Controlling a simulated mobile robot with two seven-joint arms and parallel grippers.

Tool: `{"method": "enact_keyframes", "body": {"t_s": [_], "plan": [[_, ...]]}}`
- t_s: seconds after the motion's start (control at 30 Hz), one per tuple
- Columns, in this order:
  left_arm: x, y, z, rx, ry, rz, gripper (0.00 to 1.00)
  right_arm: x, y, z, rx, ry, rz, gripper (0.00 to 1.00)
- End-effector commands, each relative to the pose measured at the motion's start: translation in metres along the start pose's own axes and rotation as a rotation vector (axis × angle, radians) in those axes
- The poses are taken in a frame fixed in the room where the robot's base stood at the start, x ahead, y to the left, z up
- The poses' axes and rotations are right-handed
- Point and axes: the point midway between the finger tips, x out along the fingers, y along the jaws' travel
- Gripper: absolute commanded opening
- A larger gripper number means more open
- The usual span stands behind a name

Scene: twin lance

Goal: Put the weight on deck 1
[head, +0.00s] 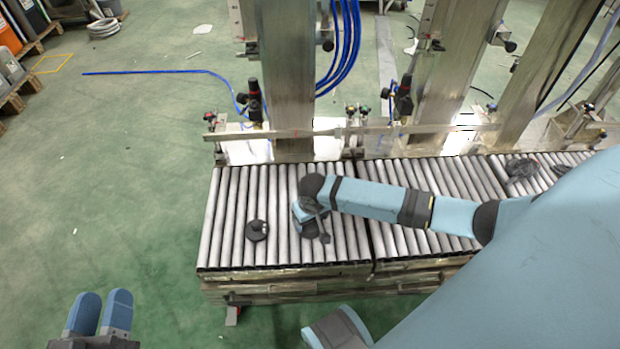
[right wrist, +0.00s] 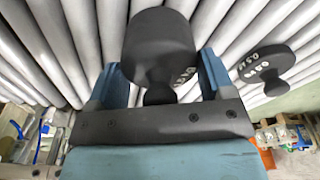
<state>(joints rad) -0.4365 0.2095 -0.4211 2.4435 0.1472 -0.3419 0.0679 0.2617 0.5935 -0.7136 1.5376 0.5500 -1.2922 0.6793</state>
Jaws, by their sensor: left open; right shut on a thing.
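My right gripper (head: 309,214) is over the left roller deck (head: 228,225). In the right wrist view the right gripper (right wrist: 158,88) is shut on the narrow neck of a dark cylindrical weight (right wrist: 158,45), with rollers behind it. A second dark, flat round weight (right wrist: 258,70) with pale writing is apart from the gripper, and it lies on the left deck in the head view (head: 257,230). No deck number is readable. My left gripper (head: 103,297) is open and empty, low at the left over the green floor.
Another roller deck (head: 400,242) adjoins on the right, with dark objects (head: 520,168) farther right. A metal rail (head: 350,131), tall posts (head: 286,70) and blue hoses stand behind the rollers. The left deck's left end is clear; open green floor (head: 120,180) lies left.

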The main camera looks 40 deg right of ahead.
Motion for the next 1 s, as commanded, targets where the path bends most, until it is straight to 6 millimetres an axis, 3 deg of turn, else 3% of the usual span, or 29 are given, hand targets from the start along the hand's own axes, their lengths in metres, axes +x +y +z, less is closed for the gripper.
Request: {"method": "enact_keyframes", "body": {"t_s": [0.37,0.4,0.5,0.77,1.0], "plan": [[0.0,0.001,-0.002,0.0,0.002,0.0,0.43,-0.001,-0.001,-0.002,0.001,0.006,-0.003,0.01],[0.0,0.0,-0.002,0.0,0.004,0.0,0.43,0.002,-0.001,0.0,0.0,0.002,-0.001,0.82],[0.0,0.001,-0.002,0.0,0.005,0.0,0.43,0.002,0.0,0.0,0.0,0.002,-0.001,1.0],[0.0,0.0,0.0,-0.001,0.003,0.0,0.43,-0.001,0.0,-0.001,0.0,0.002,0.0,1.0],[-0.001,0.005,-0.028,0.004,0.075,-0.007,0.43,-0.044,0.0,-0.001,0.0,0.003,-0.002,1.0]]}}
